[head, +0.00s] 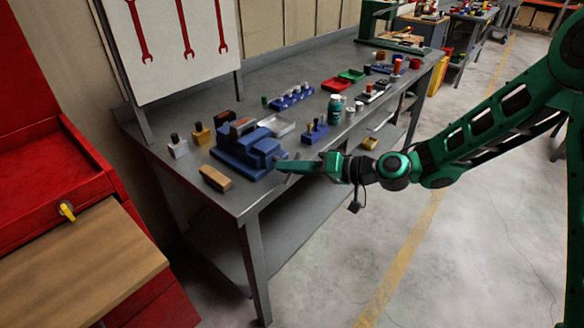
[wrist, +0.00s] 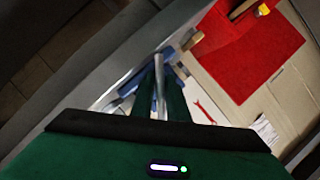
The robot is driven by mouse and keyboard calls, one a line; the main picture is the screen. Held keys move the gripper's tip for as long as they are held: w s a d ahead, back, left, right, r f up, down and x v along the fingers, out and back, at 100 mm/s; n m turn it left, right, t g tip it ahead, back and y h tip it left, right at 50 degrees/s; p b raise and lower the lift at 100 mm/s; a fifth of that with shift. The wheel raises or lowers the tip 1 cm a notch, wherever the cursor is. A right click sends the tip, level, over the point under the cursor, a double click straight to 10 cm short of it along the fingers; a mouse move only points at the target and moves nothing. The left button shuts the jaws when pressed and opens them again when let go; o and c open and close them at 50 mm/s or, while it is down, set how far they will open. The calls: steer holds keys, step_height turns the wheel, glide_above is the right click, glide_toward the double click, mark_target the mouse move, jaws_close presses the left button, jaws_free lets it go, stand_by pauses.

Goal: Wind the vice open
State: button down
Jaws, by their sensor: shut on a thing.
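The blue vice (head: 238,152) stands on the grey workbench near its front left corner. A brown block sits at its top. My gripper (head: 290,167) is at the front of the vice, at the bench's front edge. In the wrist view my gripper (wrist: 162,100) has its green fingers close together on the vice's grey handle (wrist: 160,68). Part of the blue vice (wrist: 127,98) shows behind the fingers. The gap between the vice jaws is hard to make out.
A wooden block (head: 215,178) lies left of the vice. A metal tray (head: 277,125), a blue holder (head: 315,132) and a green bottle (head: 335,109) stand to its right. A red cabinet (head: 60,170) is at left. The floor (head: 400,270) before the bench is clear.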

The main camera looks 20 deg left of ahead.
steer(key=m, duration=0.1)
steer(key=m+y, duration=0.1)
steer(key=m, duration=0.1)
steer(key=m+g+y, duration=0.1)
steer(key=shift+w+d+f+m, duration=0.1)
steer(key=shift+w+d+m, duration=0.1)
steer(key=shift+w+m, duration=0.1)
steer(key=m+y, duration=0.1)
steer(key=m, duration=0.3)
steer(key=shift+y, duration=0.4)
steer(key=shift+m, duration=0.3)
steer(key=c, duration=1.7)
jaws_free()
steer(key=shift+c, duration=0.2)
steer(key=shift+s+a, duration=0.1)
steer(key=shift+s, duration=0.05)
